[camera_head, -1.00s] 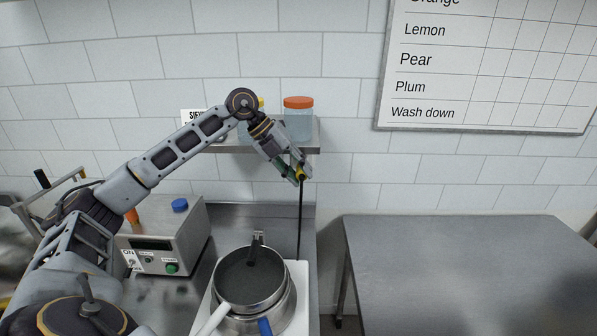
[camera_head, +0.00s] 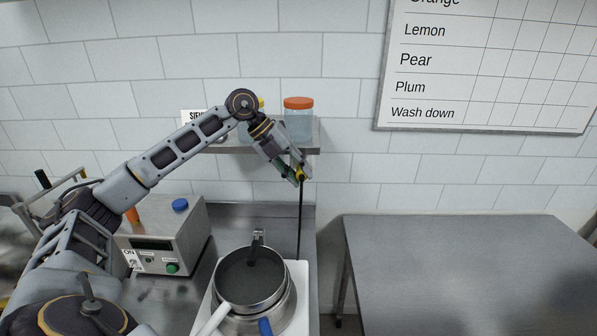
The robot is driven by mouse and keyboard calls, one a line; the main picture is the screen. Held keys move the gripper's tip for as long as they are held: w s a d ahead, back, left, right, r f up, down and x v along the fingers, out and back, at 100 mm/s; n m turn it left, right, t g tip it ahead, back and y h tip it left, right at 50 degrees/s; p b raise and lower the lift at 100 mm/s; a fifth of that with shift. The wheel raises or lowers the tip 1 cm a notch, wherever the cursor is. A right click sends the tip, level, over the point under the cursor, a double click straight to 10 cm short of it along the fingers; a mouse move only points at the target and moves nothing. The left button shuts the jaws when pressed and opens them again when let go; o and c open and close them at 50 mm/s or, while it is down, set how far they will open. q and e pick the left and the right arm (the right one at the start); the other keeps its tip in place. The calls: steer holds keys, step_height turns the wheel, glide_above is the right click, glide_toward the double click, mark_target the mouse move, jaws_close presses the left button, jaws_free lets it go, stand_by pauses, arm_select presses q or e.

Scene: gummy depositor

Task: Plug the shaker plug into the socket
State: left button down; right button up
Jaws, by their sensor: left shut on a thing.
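My left gripper (camera_head: 298,176) is shut on a small yellow plug (camera_head: 301,175), most of which the fingers hide. A dark cord (camera_head: 300,220) hangs straight down from it toward the white base under the pot. The gripper is in front of the tiled wall, below the shelf and above the back of the steel counter. I cannot make out a socket; the arm and gripper may hide it. I cannot tell whether the plug touches the wall. My right gripper is not in view.
A metal pot (camera_head: 249,278) stands on a white base (camera_head: 299,285) on the counter. A grey control box (camera_head: 160,240) with a green button stands to the left. A shelf (camera_head: 308,139) holds a jar with an orange lid (camera_head: 299,104). A bare steel table (camera_head: 460,260) is at right.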

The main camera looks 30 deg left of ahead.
arm_select(q)
steer(key=shift+w+a+r+p, duration=0.1)
steer(key=shift+w+a+p, duration=0.25)
steer(key=shift+w+a, duration=0.25)
stand_by(1.0)
steer(key=c, duration=1.1)
jaws_free()
steer(key=shift+w+d, duration=0.1)
steer(key=shift+o, duration=0.2)
steer(key=shift+r, duration=0.15)
steer(key=shift+a+r, duration=0.3)
steer(key=shift+r, duration=0.1)
steer(key=v, duration=0.6)
steer(key=shift+s+a+r, duration=0.2)
steer(key=shift+s, duration=0.2)
steer(key=shift+c, duration=0.4)
